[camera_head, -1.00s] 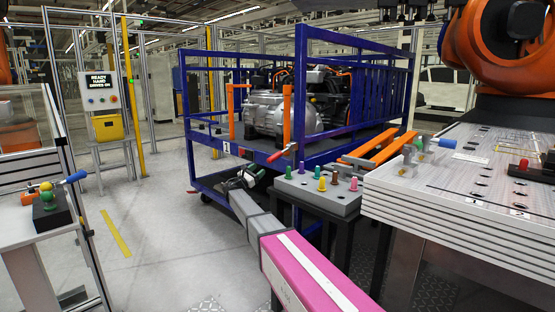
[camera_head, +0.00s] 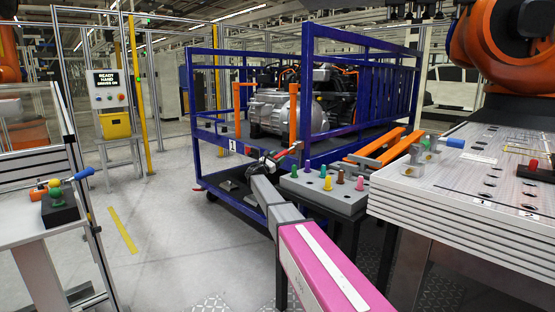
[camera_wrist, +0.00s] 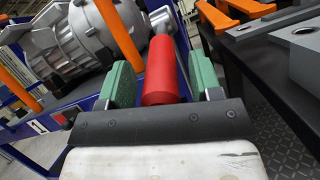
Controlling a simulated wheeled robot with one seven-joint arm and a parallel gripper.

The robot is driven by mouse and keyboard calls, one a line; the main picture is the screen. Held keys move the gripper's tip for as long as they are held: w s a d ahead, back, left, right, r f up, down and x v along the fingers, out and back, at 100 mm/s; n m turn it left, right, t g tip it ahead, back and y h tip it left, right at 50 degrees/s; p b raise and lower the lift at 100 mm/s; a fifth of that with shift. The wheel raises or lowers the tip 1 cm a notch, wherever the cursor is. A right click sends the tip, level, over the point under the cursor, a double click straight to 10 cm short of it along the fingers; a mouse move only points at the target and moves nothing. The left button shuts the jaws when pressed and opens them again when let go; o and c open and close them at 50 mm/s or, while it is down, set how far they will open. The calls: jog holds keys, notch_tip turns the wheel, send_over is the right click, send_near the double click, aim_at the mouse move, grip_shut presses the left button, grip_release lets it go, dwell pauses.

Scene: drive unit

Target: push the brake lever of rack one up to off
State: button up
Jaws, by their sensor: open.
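The blue rack (camera_head: 222,160) stands in the middle of the head view, with a number 1 plate (camera_head: 232,145) on its front rail. Its brake lever has a red grip (camera_head: 281,155), and its silver arm (camera_head: 295,148) rises to the right. My gripper (camera_head: 263,156) is at the red grip's left end. In the wrist view the red grip (camera_wrist: 160,72) lies between the two green finger pads of my gripper (camera_wrist: 168,90). The pads stand apart, with a visible gap on the left; contact on the right is unclear.
A grey block with coloured pegs (camera_head: 325,190) stands on a dark stand close to the right of my arm. Orange forks (camera_head: 380,148) and a layered fixture table (camera_head: 450,205) lie further right. The floor (camera_head: 160,210) to the left is clear.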

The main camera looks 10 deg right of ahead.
grip_shut()
jog(key=shift+s+a+r+g+y, duration=0.15)
jog(key=shift+r+g+y, duration=0.3)
jog(key=shift+r, duration=0.35)
jog(key=r+g+y, duration=0.1)
jog(key=r, duration=0.1)
jog(key=r+g+y, duration=0.1)
jog(key=r+y, duration=0.1)
jog(key=r, duration=0.1)
jog(key=r+g+y, duration=0.1)
jog(key=r+y, duration=0.1)
jog(key=shift+w+d+r, duration=0.3)
jog(key=shift+w+d, duration=0.1)
jog(key=w+d+r+g+y, duration=0.4)
jog(key=d+r+g+y, duration=0.1)
jog(key=d+r+y, duration=0.1)
jog(key=shift+w+d+r+y, duration=0.15)
jog(key=shift+w+r+y, duration=0.1)
jog(key=shift+r+y, duration=0.6)
grip_release()
jog(key=shift+d, duration=0.1)
